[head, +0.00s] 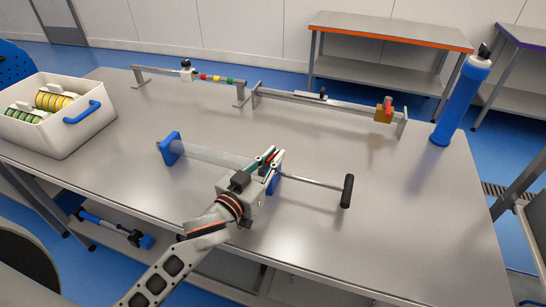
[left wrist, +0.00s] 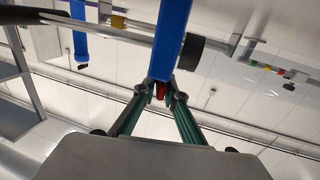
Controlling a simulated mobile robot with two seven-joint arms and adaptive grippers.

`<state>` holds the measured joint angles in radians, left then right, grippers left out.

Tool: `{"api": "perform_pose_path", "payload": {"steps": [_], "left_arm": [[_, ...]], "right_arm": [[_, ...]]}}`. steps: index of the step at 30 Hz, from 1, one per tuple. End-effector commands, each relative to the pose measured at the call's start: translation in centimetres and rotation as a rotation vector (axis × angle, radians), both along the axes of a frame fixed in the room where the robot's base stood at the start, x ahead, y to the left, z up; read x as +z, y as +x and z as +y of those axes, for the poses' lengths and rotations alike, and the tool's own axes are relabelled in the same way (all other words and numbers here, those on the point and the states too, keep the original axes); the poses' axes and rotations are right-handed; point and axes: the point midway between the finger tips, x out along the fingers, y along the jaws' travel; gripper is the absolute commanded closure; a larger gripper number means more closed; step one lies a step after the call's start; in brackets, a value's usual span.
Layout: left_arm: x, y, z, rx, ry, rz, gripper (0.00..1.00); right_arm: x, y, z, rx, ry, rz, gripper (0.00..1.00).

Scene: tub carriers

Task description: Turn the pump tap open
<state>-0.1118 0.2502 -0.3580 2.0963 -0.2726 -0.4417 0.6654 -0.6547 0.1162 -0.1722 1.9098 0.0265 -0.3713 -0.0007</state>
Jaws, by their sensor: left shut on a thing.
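The pump lies on the grey table, with a clear barrel (head: 215,158), a blue end block (head: 169,148) at the left and a rod with a black T-handle (head: 347,191) at the right. My left gripper (head: 271,159) is at the pump's right blue block. In the left wrist view the green-sided fingers (left wrist: 161,92) are shut on a small red part (left wrist: 161,91), which looks like the pump tap, beside the blue block (left wrist: 170,40). The fingers hide most of the tap, so its angle cannot be told. My right gripper is not in view.
A white tub (head: 62,132) with yellow and green discs stands at the left. Behind the pump are a rail with coloured bands (head: 215,79) and a rail with a brass, red-handled valve (head: 384,111). A tall blue cylinder (head: 459,103) stands at the right. The front right table is clear.

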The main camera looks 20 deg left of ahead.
Motion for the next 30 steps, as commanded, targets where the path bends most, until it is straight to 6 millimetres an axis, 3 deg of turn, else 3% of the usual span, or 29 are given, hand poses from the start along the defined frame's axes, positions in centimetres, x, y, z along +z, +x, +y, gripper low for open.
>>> {"api": "perform_pose_path", "payload": {"steps": [15,30], "left_arm": [[-0.03,0.01,-0.03,0.193,-0.002,0.0,1.0],[0.06,0.0,-0.07,0.223,0.001,-0.002,1.0]], "right_arm": [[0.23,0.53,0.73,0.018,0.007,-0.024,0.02],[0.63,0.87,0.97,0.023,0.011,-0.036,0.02]]}}
